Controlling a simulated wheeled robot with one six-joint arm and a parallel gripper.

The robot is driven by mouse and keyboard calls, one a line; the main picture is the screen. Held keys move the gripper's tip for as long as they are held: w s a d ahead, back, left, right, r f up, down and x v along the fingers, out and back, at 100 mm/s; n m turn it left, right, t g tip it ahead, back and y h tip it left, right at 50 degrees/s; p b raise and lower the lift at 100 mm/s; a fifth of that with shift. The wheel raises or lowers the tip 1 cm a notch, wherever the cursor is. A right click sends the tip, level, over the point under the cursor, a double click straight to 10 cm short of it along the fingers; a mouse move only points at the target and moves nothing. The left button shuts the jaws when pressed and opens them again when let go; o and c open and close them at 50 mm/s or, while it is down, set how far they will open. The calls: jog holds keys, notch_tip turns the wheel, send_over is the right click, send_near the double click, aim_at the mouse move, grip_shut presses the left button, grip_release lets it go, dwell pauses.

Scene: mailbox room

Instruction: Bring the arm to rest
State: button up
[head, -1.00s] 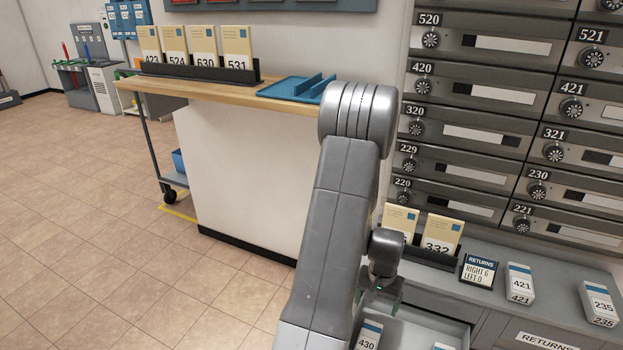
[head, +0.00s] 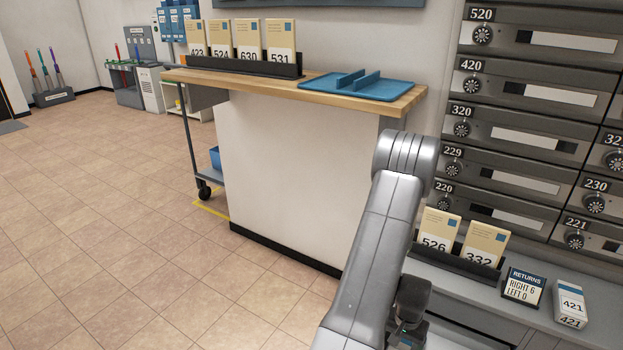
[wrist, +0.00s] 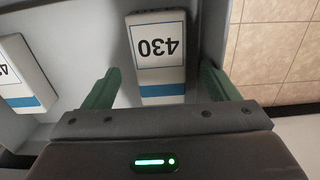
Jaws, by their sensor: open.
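My gripper (wrist: 163,92) shows in the wrist view with its two green fingers apart. It is open and empty. A white box marked 430 (wrist: 160,75) with a blue band lies beyond and between the fingertips, in a grey drawer or tray (wrist: 85,50); I cannot tell how far below the fingers it is. In the head view my grey arm rises at the lower right and bends down behind itself; its fingers are hidden there.
A wooden counter (head: 340,88) carries a blue tray (head: 385,90) and a rack of cards (head: 230,62). At right are mailboxes (head: 510,135), cards 526 (head: 435,240) and 332 (head: 483,250), a returns sign (head: 524,287) and box 421 (head: 570,303). The tiled floor (head: 110,220) at left is clear.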

jog(key=shift+s+a+r+p, duration=0.15)
jog(key=shift+r+p, duration=0.2)
jog(key=shift+r, duration=0.4)
jog(key=shift+s+r+p, duration=0.1)
jog(key=shift+r+p, duration=0.2)
jog(key=shift+r, duration=0.45)
jog(key=shift+f, duration=0.15)
